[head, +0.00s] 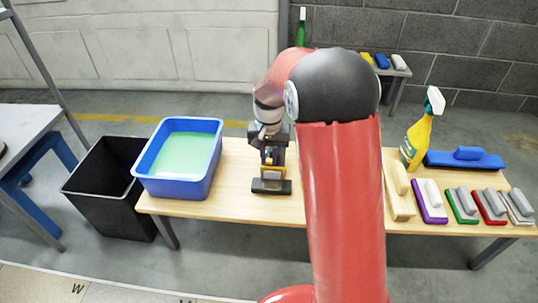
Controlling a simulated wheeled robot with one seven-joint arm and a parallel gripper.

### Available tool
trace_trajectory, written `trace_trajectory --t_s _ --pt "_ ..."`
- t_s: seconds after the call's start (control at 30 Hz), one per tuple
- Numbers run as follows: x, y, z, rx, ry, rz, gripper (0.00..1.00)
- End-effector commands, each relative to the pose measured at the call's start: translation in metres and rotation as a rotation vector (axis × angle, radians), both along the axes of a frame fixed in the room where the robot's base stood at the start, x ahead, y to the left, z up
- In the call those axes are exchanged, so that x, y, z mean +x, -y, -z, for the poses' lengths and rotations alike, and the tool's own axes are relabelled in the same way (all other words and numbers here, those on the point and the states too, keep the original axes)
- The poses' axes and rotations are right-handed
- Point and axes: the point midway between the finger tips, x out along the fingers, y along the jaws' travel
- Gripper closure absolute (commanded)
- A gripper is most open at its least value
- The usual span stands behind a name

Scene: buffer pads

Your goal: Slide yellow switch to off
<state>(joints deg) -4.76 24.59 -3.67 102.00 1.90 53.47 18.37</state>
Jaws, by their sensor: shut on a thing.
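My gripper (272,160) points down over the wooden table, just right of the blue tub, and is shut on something. A small yellow part (267,156) shows between its dark fingers; this looks like the yellow switch, but it is too small to tell its position. A black block (271,187) with a grey patch lies directly below the fingers on the table. My fingers hide where the yellow part and the block meet.
A blue tub (217,133) with green liquid is left of my gripper. A black bin (95,185) stands on the floor. A yellow spray bottle (419,135), a blue pad (463,162) and several handled pads (430,203) fill the table's right. My red arm hides its middle.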

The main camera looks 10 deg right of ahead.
Motion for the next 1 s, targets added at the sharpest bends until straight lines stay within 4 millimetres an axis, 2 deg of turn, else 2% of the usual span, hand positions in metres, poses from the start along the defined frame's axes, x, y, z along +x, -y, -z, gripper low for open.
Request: trace_trajectory --t_s 0.13,0.3,0.53,0.57,0.73,1.0 --pt "-0.001 0.006 -0.001 0.000 0.000 0.002 1.00" --pt "-0.008 0.024 -0.001 0.000 0.000 0.002 1.00" --pt "-0.008 0.025 -0.001 0.000 0.001 0.000 1.00" --pt "-0.008 0.025 -0.001 0.000 0.001 0.000 0.80" --pt "-0.008 0.024 0.000 0.000 0.001 0.000 0.58" --pt "-0.008 0.024 -0.001 0.000 0.001 0.000 0.58"
